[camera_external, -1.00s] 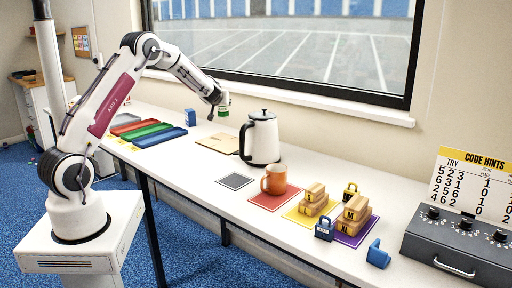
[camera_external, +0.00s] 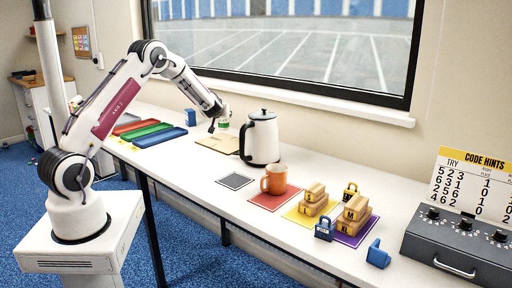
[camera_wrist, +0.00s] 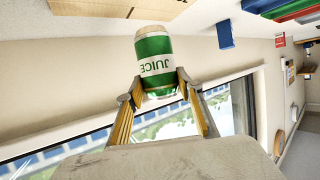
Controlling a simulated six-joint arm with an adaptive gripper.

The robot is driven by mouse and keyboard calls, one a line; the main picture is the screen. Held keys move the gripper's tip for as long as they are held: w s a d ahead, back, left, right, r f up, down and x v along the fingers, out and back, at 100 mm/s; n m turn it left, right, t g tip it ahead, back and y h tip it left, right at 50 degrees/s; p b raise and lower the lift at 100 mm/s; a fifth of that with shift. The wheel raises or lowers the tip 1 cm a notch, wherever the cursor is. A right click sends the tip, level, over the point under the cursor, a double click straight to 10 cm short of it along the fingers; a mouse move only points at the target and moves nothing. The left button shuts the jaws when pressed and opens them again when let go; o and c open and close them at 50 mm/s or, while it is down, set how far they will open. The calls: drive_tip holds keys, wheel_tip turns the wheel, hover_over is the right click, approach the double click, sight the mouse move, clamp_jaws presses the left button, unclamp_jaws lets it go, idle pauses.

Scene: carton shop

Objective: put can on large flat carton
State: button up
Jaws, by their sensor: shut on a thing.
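The can is green and white with the word JUICE, and it sits between the fingers of my gripper (camera_wrist: 160,92) in the wrist view, where the can (camera_wrist: 155,62) shows clearly. In the outside view the can (camera_external: 224,123) is small at the end of my arm, held by my gripper (camera_external: 220,117). The large flat carton (camera_external: 217,144) is a tan flat piece on the table, left of the kettle. The can appears above or near its far edge; the exact gap is hard to tell. Part of the carton (camera_wrist: 105,6) shows at the wrist view's top edge.
A white kettle (camera_external: 263,138) stands close to the carton's right. Red, green and blue trays (camera_external: 162,136) lie to its left, with a blue block (camera_external: 190,117) behind. An orange mug (camera_external: 273,180), small boxes and padlocks stand farther right. A window is behind.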

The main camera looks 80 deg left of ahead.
sight(223, 126)
drive_tip(key=shift+f, duration=1.15)
drive_tip(key=shift+f, duration=1.9)
drive_tip(key=shift+f, duration=0.1)
drive_tip(key=o, duration=0.8)
drive_tip(key=shift+d+r, duration=0.4)
drive_tip(key=shift+d, duration=0.2)
drive_tip(key=shift+v, duration=5.4)
